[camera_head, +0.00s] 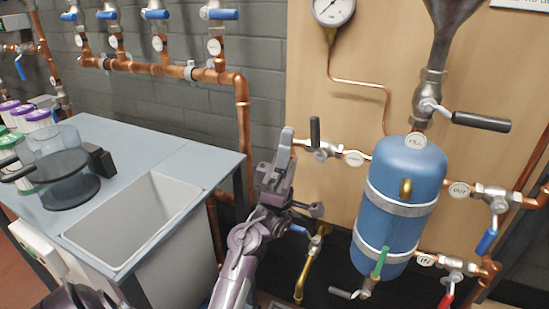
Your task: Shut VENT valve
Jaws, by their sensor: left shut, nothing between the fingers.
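A valve (322,152) sits on the horizontal copper pipe at the upper left of the blue tank (403,190). Its round tag (355,158) is too small to read surely; it may be the VENT valve. Its black lever (315,132) points up, across the pipe. My left gripper (286,140) is shut and empty, pointing up just left of this lever, in front of the pipe's left end. It appears apart from the lever; I cannot tell the depth gap. My right gripper is not in view.
The FILL valve (430,107) with a black lever is above the tank. The OUT valve (494,198) and IN valve (454,268) are at its right. A pressure gauge (333,10) is above. A grey bench with a sink (135,215) stands left, with a lidded pot (68,178) on it.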

